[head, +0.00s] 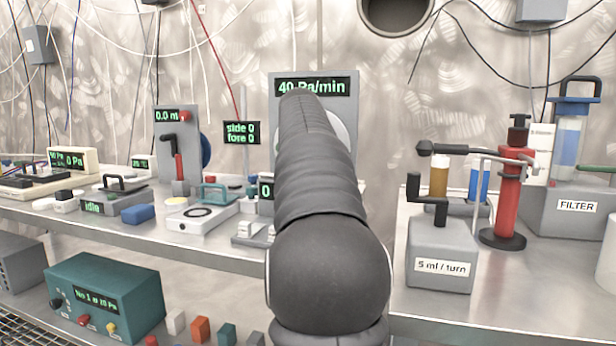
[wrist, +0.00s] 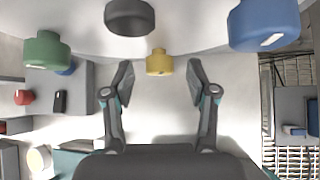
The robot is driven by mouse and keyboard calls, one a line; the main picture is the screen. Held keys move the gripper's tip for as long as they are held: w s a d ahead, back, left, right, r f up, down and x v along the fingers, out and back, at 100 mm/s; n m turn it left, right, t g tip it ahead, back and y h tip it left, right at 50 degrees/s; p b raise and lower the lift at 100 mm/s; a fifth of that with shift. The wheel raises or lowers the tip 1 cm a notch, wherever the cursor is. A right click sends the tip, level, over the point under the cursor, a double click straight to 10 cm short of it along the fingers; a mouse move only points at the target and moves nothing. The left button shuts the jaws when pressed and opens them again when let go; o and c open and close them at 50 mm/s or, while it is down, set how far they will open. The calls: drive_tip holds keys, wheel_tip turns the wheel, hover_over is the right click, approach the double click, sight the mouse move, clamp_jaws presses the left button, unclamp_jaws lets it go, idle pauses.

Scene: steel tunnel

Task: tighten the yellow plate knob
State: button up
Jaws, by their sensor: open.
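The yellow plate knob (wrist: 159,63) shows in the upper middle of the wrist view. It sits at the edge of a pale curved surface (wrist: 200,48). My gripper (wrist: 160,80) is open, with one finger to each side of the yellow knob in the picture. I see no contact between the fingers and the knob. In the head view my arm covers the middle, and my gripper and the knob are hidden behind it.
A green knob (wrist: 46,49), a black knob (wrist: 130,16) and a larger blue knob (wrist: 264,25) surround the yellow one. The grey panel (head: 350,90) reading 40 Pa/min stands behind my arm. A red pump (head: 507,195) stands on the right bench.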

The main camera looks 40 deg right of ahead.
drive_tip(key=shift+x, duration=0.85)
clamp_jaws()
drive_tip(key=shift+s+d+f+m+t+y+b, duration=0.1)
drive_tip(key=shift+f+m+t+y+b, duration=0.1)
drive_tip(key=shift+m+t+b, duration=0.3)
drive_tip(key=shift+s+d+f+m+t+y+b, duration=0.1)
drive_tip(key=shift+m+t+y+b, duration=0.1)
drive_tip(key=shift+t+b, duration=0.5)
drive_tip(key=shift+r+m+t+b, duration=0.15)
drive_tip(key=shift+m+t+b, duration=0.15)
drive_tip(key=shift+t+b, duration=0.2)
unclamp_jaws()
